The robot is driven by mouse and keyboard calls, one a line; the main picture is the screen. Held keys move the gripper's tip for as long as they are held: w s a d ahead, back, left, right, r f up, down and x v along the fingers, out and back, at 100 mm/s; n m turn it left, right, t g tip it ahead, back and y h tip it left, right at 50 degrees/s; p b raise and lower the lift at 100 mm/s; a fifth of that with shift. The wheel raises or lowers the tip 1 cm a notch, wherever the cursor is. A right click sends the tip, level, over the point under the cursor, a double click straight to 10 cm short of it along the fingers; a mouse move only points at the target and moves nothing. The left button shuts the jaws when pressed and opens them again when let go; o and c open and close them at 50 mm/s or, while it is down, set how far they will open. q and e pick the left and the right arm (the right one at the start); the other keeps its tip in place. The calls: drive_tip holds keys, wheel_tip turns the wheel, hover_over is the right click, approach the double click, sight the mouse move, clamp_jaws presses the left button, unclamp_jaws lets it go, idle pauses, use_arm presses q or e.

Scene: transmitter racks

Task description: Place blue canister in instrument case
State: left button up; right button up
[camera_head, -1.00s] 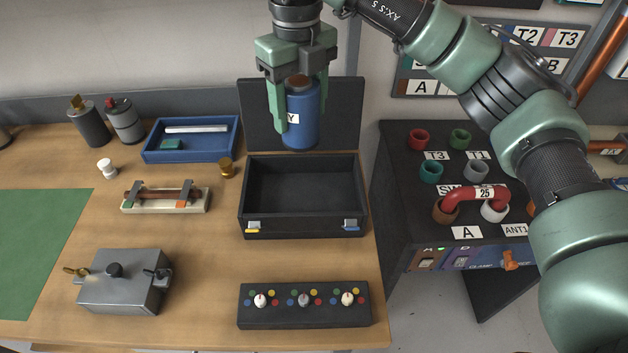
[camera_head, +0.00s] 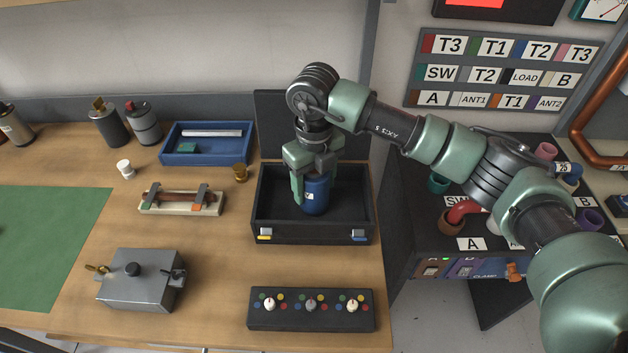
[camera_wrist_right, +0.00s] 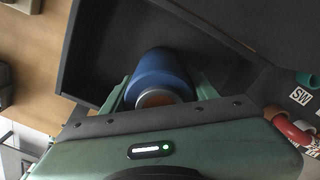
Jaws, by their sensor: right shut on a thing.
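The blue canister (camera_head: 317,196) is upright between the fingers of my right gripper (camera_head: 311,190), which is shut on it. It is inside the outline of the open black instrument case (camera_head: 267,229), within its walls. I cannot tell whether its base touches the case floor. In the right wrist view the canister (camera_wrist_right: 158,78) sits between the green fingers of the gripper (camera_wrist_right: 160,95), with the dark case interior (camera_wrist_right: 110,40) around it. The case lid stands up behind, partly hidden by my arm. My left gripper is not in view.
A blue tray (camera_head: 170,156) and a brass knob (camera_head: 240,173) are left of the case. A knobbed black panel (camera_head: 285,322) lies in front. A grey metal box (camera_head: 140,285) is at front left. A black rack (camera_head: 425,225) with coloured sockets stands at the right.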

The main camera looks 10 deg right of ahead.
drive_tip(key=shift+a, duration=0.1)
drive_tip(key=o, duration=1.3)
drive_tip(key=shift+f, duration=0.15)
drive_tip(key=o, duration=0.4)
drive_tip(key=shift+r, duration=0.2)
drive_tip(key=shift+r, duration=0.2)
wheel_tip(320, 180, up, 10)
drive_tip(key=b, duration=0.3)
drive_tip(key=shift+r+b, duration=0.25)
drive_tip(key=shift+b, duration=0.05)
drive_tip(key=shift+r, duration=0.6)
